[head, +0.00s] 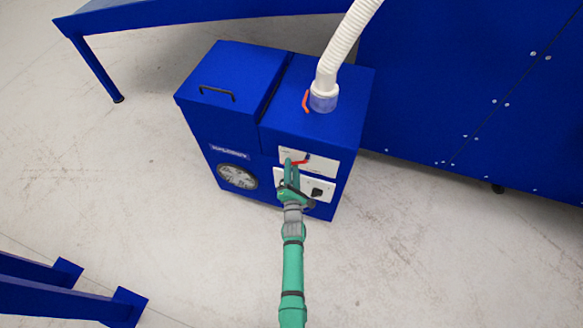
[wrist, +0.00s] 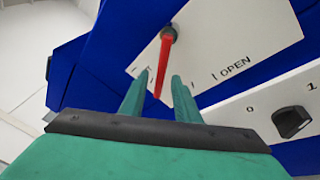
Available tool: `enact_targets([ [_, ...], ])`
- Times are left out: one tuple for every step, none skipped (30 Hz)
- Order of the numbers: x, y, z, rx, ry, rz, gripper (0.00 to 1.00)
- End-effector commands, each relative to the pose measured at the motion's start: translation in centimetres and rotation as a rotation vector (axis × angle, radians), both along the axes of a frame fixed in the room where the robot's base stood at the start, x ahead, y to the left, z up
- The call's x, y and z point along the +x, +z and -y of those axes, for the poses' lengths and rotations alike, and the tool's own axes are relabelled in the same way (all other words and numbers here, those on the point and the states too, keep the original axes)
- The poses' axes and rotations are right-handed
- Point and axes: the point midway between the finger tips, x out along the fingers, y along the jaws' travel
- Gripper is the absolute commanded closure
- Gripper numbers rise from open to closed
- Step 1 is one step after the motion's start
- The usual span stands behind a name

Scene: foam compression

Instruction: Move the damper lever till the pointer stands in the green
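The red damper lever (wrist: 163,65) hangs from a round pivot on a white plate (wrist: 265,25) marked with ticks and the word OPEN. In the head view the lever (head: 300,162) shows small on the blue cabinet's front, partly hidden by my gripper (head: 290,167). In the wrist view my gripper's two green fingers (wrist: 160,85) are apart, one on each side of the lever's lower end, with gaps showing. A round dial or grille (head: 237,176) sits on the cabinet's front at the left. I cannot make out a pointer or a green zone.
Below the lever plate is a second white panel with a black knob (wrist: 291,121) marked 0 and 1. A white hose (head: 343,45) rises from the cabinet top (head: 320,125), beside a small red handle (head: 306,101). The floor around is clear.

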Motion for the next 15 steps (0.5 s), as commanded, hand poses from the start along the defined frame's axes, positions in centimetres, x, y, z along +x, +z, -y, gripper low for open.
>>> enact_targets([
  [0.18, 0.01, -0.01, 0.000, 0.000, 0.000, 0.71],
  [0.25, 0.01, 0.00, 0.000, 0.000, 0.000, 0.71],
  [0.30, 0.02, -0.01, 0.000, 0.000, 0.000, 0.71],
  [0.32, 0.02, -0.01, 0.000, 0.000, 0.000, 0.71],
  [0.33, 0.02, -0.01, 0.000, 0.000, 0.000, 0.71],
  [0.33, 0.02, 0.00, 0.000, 0.000, 0.000, 0.71],
  [0.32, 0.01, -0.01, 0.000, 0.000, 0.000, 0.71],
  [0.32, 0.02, -0.01, 0.000, 0.000, 0.000, 0.71],
  [0.31, 0.02, -0.01, 0.000, 0.000, 0.000, 0.71],
  [0.31, 0.02, -0.02, 0.000, 0.000, 0.000, 0.71],
  [0.31, 0.02, -0.02, 0.000, 0.000, 0.000, 0.78],
  [0.31, 0.02, -0.01, 0.000, 0.000, 0.000, 0.88],
  [0.30, 0.02, 0.02, 0.000, -0.001, 0.001, 0.95],
  [0.30, 0.02, 0.05, 0.001, -0.001, 0.001, 1.00],
  [0.30, 0.02, 0.09, 0.000, -0.001, 0.001, 1.00],
])
